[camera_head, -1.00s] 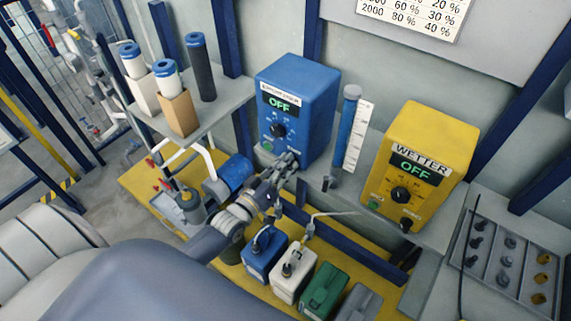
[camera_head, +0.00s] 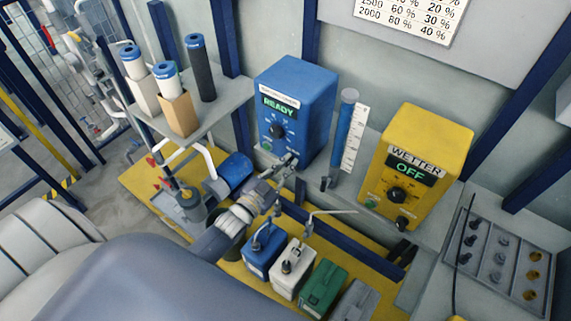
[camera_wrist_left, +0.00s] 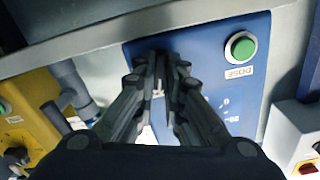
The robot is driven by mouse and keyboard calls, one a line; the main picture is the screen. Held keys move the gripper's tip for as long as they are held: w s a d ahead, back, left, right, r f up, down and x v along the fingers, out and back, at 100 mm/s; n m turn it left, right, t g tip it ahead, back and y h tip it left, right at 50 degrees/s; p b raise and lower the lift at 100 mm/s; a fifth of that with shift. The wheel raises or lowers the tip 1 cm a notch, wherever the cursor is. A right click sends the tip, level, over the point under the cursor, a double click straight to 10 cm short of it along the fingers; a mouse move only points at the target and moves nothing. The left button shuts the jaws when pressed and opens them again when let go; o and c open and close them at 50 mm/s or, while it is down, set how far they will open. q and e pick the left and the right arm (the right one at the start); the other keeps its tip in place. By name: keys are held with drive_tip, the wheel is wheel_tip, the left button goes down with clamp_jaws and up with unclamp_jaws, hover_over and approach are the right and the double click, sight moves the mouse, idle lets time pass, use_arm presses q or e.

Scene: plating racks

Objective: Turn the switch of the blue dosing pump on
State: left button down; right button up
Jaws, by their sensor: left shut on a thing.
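The blue dosing pump (camera_head: 295,108) stands on the grey bench and its display (camera_head: 279,107) reads READY in green. A round black dial (camera_head: 277,130) and a green button (camera_head: 267,146) are on its front. My left gripper (camera_head: 287,164) is at the lower right corner of that front, shut on the pump's switch, which its fingers mostly hide. In the left wrist view the fingers (camera_wrist_left: 158,88) close on it against the blue panel (camera_wrist_left: 215,75), which appears upside down. The green button (camera_wrist_left: 240,47) is apart from the fingers. My right gripper is not in view.
A yellow wetter pump (camera_head: 428,150) showing OFF stands to the right. A blue tube (camera_head: 342,135) with a scale is between the pumps. Canisters (camera_head: 292,268) stand below my left gripper. Filter cartridges (camera_head: 201,65) stand on the left shelf.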

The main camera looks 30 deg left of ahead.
use_arm(q)
drive_tip(key=shift+f+m, duration=0.1)
drive_tip(key=shift+m, duration=1.5)
drive_tip(key=shift+d, duration=0.1)
drive_tip(key=c, duration=1.7)
unclamp_jaws()
drive_tip(key=shift+s, duration=0.15)
drive_tip(key=s, duration=0.4)
drive_tip(key=s+a, duration=0.1)
drive_tip(key=s, duration=0.6)
drive_tip(key=shift+s+a, duration=0.35)
